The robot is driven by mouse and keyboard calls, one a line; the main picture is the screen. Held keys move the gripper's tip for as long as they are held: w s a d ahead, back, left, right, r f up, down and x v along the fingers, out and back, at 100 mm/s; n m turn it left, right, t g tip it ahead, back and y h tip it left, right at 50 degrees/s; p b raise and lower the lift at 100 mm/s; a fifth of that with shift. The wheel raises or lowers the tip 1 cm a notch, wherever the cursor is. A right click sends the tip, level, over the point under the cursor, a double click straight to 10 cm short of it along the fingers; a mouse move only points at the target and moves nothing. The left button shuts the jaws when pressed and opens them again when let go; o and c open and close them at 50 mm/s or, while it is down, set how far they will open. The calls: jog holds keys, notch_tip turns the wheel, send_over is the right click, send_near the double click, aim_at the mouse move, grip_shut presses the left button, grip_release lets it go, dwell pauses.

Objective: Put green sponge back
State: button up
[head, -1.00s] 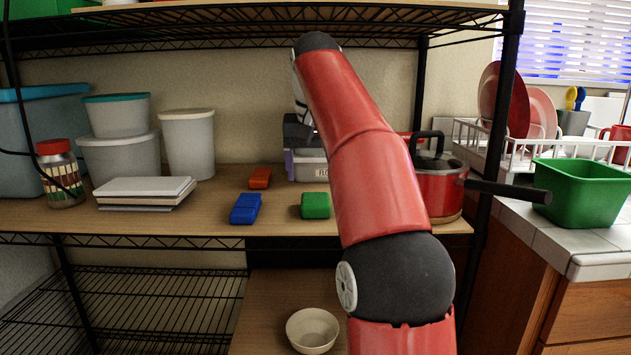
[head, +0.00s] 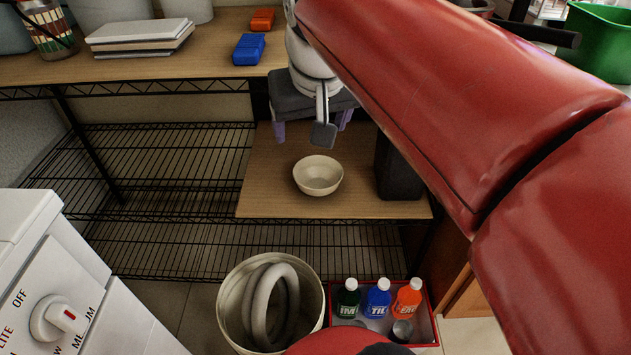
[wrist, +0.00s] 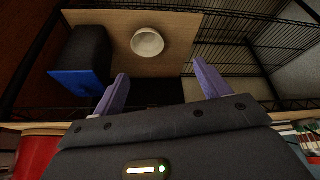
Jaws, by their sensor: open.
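The green sponge does not show in either view now; my arm and wrist cover the shelf area right of the blue sponge (head: 248,49) in the head view. The orange sponge (head: 262,19) lies behind the blue one on the wooden shelf. My gripper (head: 312,130) hangs in front of the shelf edge, above the level of the lower board, with its purple fingers apart. In the wrist view my gripper (wrist: 160,86) is open, with nothing between the fingers.
A cream bowl (head: 318,175) sits on the lower board (head: 270,190), beside a dark box (head: 398,168). A bucket with rings (head: 232,290) and a red-rimmed crate of bottles (head: 428,325) stand below. A green tub (head: 600,45) is at the upper right.

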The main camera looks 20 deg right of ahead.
jog(key=s+a+f+n, duration=0.1)
jog(key=s+f, duration=0.8)
jog(key=f, duration=0.3)
jog(key=shift+s+a+f+t+y, duration=0.25)
jog(key=shift+f+t+y, duration=0.05)
jog(key=shift+f+y, duration=0.1)
jog(key=shift+r, duration=0.1)
